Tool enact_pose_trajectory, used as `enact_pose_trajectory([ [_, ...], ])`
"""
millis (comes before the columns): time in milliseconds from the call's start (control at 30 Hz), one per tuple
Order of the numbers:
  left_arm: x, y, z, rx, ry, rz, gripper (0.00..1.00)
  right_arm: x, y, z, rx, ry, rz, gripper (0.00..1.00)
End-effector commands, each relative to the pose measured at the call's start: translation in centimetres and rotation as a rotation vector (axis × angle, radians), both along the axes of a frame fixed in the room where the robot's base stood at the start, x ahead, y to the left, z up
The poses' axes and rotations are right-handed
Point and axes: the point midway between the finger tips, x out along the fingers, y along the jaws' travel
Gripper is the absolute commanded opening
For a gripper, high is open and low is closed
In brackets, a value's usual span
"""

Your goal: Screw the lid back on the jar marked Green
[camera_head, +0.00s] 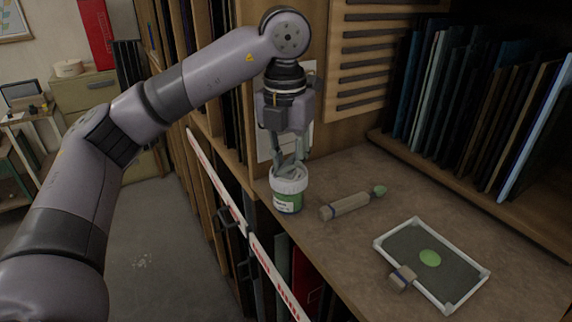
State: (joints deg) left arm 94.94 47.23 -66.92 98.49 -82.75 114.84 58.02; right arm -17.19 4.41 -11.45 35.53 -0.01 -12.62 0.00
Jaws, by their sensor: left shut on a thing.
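The jar (286,201) stands upright near the left front edge of the brown counter. It has a green label band; its lettering is too small to read. The white ribbed lid (289,180) sits at the top of the jar. My left gripper (289,168) points down from above, its fingers shut on the lid. The fingers hide part of the lid's top, and I cannot tell how tightly it is seated. My right gripper is not in view.
A tool with a wooden handle (346,206) and green tip lies right of the jar. A framed dark tray (405,238) with a green blob and a small block lies further right. Upright panels (470,100) fill the shelf behind.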

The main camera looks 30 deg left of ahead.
Motion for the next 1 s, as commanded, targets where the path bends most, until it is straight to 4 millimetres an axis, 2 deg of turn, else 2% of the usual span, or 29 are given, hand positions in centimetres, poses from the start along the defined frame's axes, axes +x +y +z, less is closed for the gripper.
enact_pose_trajectory([
  [33,-0.20,-0.03,-1.40,0.009,0.028,-0.003,0.16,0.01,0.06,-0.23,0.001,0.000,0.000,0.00],
  [500,-0.14,-0.03,-1.19,0.008,0.025,0.001,0.46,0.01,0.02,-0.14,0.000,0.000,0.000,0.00],
  [733,-0.12,0.02,-0.98,0.007,0.022,0.003,0.46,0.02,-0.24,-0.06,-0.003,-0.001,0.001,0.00],
  [1000,-0.12,0.09,-0.88,0.008,0.021,0.004,0.63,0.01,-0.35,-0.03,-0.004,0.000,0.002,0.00],
])
